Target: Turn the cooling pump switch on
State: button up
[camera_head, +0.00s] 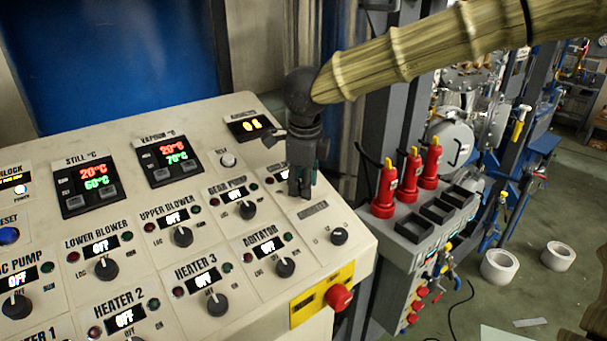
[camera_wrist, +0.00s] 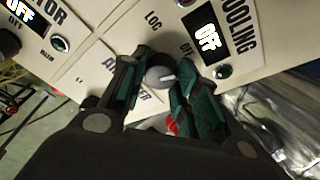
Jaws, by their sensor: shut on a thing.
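The cooling pump switch is a round dark grey knob (camera_wrist: 161,76) with a light pointer mark, seen in the wrist view. Its lit display (camera_wrist: 207,38) reads OFF and stands beside the label "COOLING". My gripper (camera_wrist: 157,84) is shut on this knob, with one green-padded finger on each side. In the head view my gripper (camera_head: 300,192) points down onto the upper right part of the control panel (camera_head: 325,258). There it hides the knob and most of the cooling label.
A red emergency button (camera_head: 338,297) sits on the panel's front edge. Red plugs (camera_head: 387,190) stand on a grey box to the right.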

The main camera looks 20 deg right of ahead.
jog(key=m+p, duration=0.1)
jog(key=m, duration=0.1)
jog(key=m+p, duration=0.1)
jog(key=m, duration=0.1)
jog(key=shift+w+r+y+p, duration=0.15)
jog(key=shift+r+y+p, duration=0.2)
jog(key=shift+y, duration=0.05)
jog(key=shift+f+m+g+y+p, duration=0.1)
jog(key=shift+m+g+y+p, duration=0.2)
jog(key=shift+m, duration=0.7)
jog(key=shift+m+g+y+p, duration=0.1)
jog(key=shift+m+p, duration=0.3)
jog(key=shift+m, duration=0.6)
jog(key=o, duration=1)
jog(key=shift+d+f, duration=0.1)
jog(key=shift+f, duration=0.05)
notch_tip(320, 180, up, 12)
jog(key=s+d, duration=0.1)
jog(key=shift+s+d, duration=0.15)
jog(key=shift+s, duration=0.2)
